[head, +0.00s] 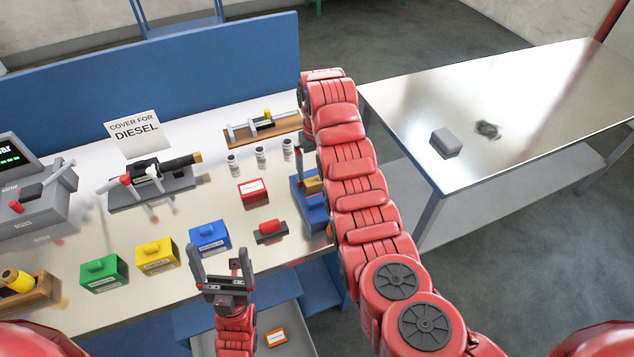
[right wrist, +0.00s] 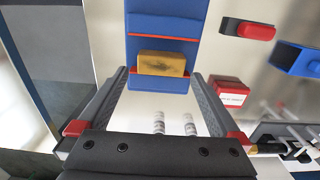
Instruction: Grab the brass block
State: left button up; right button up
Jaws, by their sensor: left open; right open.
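The brass block (head: 313,185) sits in a blue dispenser (head: 312,209) beside my right arm in the head view. In the right wrist view the yellow-brass block (right wrist: 163,64) lies in the blue dispenser (right wrist: 163,25), between red-edged ledges. My right gripper (right wrist: 160,76) is open, its two fingers spread to either side of the dispenser's lower part, with nothing held. In the head view my right arm hides most of that gripper. My left gripper (head: 220,257) is open and empty near the bench's front edge, below the blue box.
Green (head: 104,273), yellow (head: 157,254) and blue (head: 210,237) boxes line the bench front. A red box (head: 253,192) and a red-topped grey block (head: 270,231) stand left of the dispenser. A metal table (head: 530,110) on the right is mostly clear.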

aim_at(317, 179)
jog(key=shift+f+p, duration=0.15)
jog(key=shift+p, duration=0.2)
notch_tip(317, 179, down, 3)
jog(key=shift+s+f+p, duration=0.15)
jog(key=shift+f+p, duration=0.05)
jog(key=shift+p, duration=0.95)
jog(key=shift+f, duration=0.35)
jog(key=shift+a+f, duration=0.1)
jog(key=shift+f, duration=0.25)
jog(key=c, duration=1.5)
jog(key=shift+r, duration=0.15)
